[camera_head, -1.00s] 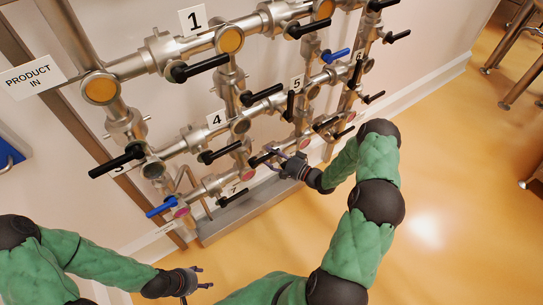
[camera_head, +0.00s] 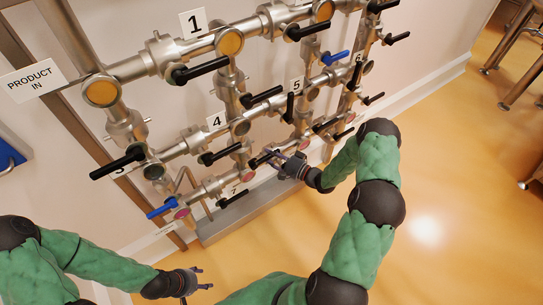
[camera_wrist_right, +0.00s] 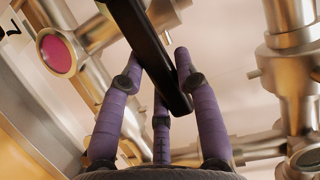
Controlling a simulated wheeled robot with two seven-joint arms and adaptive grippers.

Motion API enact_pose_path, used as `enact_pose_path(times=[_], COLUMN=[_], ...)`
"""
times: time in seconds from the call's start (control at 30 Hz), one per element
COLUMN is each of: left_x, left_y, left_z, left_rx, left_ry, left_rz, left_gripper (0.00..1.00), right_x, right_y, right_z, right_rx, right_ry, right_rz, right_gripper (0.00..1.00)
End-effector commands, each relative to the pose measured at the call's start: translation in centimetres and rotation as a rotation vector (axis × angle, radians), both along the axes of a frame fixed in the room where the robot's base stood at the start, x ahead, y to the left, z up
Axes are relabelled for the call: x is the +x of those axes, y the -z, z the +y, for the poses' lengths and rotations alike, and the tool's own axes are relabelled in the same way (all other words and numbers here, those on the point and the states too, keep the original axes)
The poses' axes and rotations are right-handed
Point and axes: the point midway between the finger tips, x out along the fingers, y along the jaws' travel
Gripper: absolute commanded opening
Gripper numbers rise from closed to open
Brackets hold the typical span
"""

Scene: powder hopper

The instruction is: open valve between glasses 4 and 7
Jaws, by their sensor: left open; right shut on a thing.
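Glass 4 (camera_head: 240,127) is a round sight glass beside label 4. Glass 7 (camera_head: 247,174) is a pink one beside label 7; a pink glass also shows beside label 7 in the right wrist view (camera_wrist_right: 58,55). On the vertical pipe between them, a black valve handle (camera_head: 220,154) lies crosswise to the pipe. My right gripper (camera_head: 277,160) is right of glass 7, shut on a black handle (camera_wrist_right: 155,50) that runs between its purple fingers. Which valve this handle belongs to is hard to tell. My left gripper (camera_head: 199,278) is open and empty, low over the floor.
Several other black handles and two blue handles (camera_head: 161,208) (camera_head: 335,57) stick out from the pipe rack. A grey metal base ledge (camera_head: 235,222) runs beneath the rack.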

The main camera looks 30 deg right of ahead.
Motion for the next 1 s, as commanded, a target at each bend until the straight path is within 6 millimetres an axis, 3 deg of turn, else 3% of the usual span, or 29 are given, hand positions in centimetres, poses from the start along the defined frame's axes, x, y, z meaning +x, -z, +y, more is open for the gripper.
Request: enact_pose_path(times=[0.6, 1.0], left_x=[0.0, 0.0], left_y=[-4.1, -4.8], left_z=[0.0, 0.0], left_rx=[0.000, 0.000], left_ry=[0.000, 0.000], left_rz=[0.000, 0.000], left_gripper=[0.57, 0.57], right_x=[-0.1, -0.3], right_y=[-4.6, -6.6], right_z=[1.2, 3.3], right_rx=[-0.524, -0.902], right_ry=[-0.002, -0.004], right_rz=[-0.042, -0.073], right_gripper=[0.00, 0.00])
